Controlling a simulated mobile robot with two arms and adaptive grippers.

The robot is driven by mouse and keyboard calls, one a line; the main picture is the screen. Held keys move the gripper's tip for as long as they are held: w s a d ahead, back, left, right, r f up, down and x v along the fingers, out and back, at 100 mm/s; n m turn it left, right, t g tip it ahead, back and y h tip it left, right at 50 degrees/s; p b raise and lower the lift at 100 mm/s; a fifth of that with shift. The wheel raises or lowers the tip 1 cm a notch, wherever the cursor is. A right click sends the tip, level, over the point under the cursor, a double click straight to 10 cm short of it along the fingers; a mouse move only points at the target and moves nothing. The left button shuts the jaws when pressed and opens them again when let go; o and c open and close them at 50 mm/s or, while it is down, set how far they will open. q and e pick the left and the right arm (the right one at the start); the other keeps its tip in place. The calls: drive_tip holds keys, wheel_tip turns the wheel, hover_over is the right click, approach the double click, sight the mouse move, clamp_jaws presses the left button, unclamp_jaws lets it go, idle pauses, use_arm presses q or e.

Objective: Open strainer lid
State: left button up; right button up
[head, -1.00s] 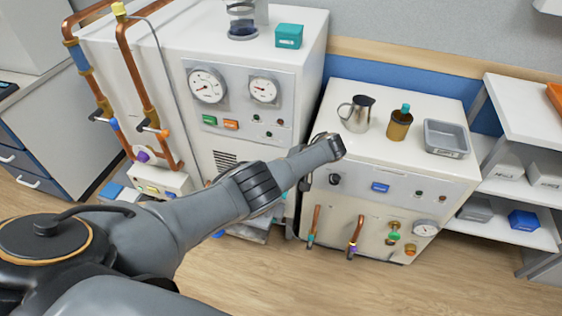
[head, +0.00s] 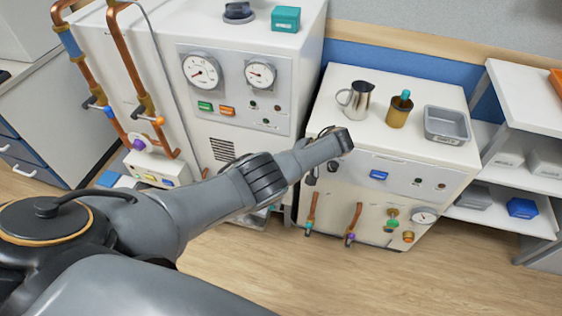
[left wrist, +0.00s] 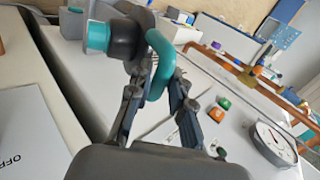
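My left gripper (left wrist: 157,83) has a finger on each side of the loop handle. Its fingertips are partly hidden, so I cannot tell whether they press on the handle. My right gripper is in neither view.
A tall white machine (head: 187,130) with gauges stands left of a lower white machine (head: 440,185). A metal jug (head: 357,101), a brown container (head: 398,113) and a grey tray (head: 446,124) stand on the lower one. Shelves (head: 505,215) are at right. The wood floor in front is clear.

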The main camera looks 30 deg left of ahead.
use_arm(q)
drive_tip(key=o, duration=0.3)
drive_tip(key=shift+s+a+f, duration=0.25)
drive_tip(key=shift+a+f, duration=0.05)
drive_tip(key=shift+f, duration=0.15)
drive_tip(key=shift+w+a, duration=0.1)
drive_tip(key=shift+w, duration=0.05)
drive_tip(key=shift+r, duration=0.15)
drive_tip(key=v, duration=1.2)
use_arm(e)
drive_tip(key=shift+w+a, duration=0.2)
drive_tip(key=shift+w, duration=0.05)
